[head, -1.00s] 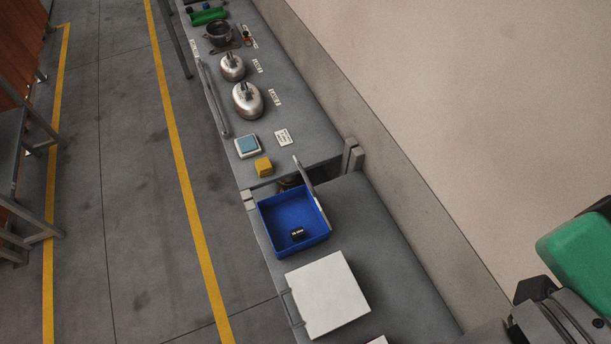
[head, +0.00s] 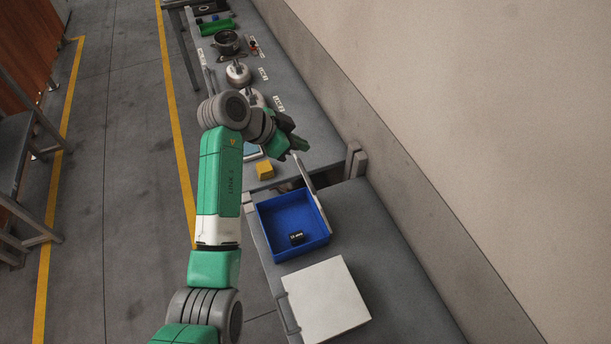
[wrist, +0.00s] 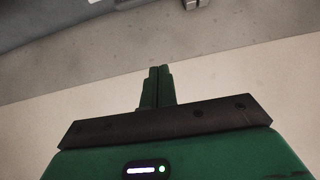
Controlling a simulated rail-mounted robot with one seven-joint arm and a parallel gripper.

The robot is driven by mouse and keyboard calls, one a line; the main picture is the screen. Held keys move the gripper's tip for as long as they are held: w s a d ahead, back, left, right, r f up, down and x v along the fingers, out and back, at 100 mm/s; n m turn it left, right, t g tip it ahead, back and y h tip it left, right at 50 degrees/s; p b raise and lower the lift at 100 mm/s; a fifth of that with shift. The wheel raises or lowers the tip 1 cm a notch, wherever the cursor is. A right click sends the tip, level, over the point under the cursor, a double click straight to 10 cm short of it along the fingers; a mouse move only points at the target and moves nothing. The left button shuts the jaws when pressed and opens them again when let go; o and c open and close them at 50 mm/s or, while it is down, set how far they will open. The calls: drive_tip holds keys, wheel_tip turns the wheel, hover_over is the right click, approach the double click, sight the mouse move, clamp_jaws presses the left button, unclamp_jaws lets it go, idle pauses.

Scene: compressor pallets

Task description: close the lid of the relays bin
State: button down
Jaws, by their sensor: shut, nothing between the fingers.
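An open blue bin (head: 277,209) stands on the grey bench, with a small dark part (head: 296,237) inside. Its pale lid (head: 309,188) stands up edge-on along the bin's right side. I take this as the relays bin, but I can read no label on it. My gripper (head: 300,146) is above the bench, just beyond the far, upper end of the raised lid. Whether it touches the lid cannot be told. In the wrist view its fingers (wrist: 158,72) are together and empty, pointing toward the plain wall.
A white flat-topped box (head: 325,300) with a side handle sits nearer than the bin. A yellow block (head: 265,170) lies beyond the bin, under my arm's side. Metal domed parts (head: 237,73) and a pot (head: 227,42) stand farther back. The wall runs along the right.

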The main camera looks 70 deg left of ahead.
sight(305, 172)
drive_tip(key=shift+h, duration=0.3)
drive_tip(key=w+f+p, duration=0.1)
drive_tip(key=f, duration=0.2)
drive_tip(key=w+f, duration=0.1)
drive_tip(key=f, duration=0.2)
drive_tip(key=w+f+p, duration=0.1)
drive_tip(key=f, duration=0.2)
drive_tip(key=shift+a+f+p, duration=0.15)
drive_tip(key=shift+a+p, duration=0.1)
drive_tip(key=shift+p, duration=0.05)
drive_tip(key=shift+s+f, duration=0.35)
drive_tip(key=shift+s, duration=0.25)
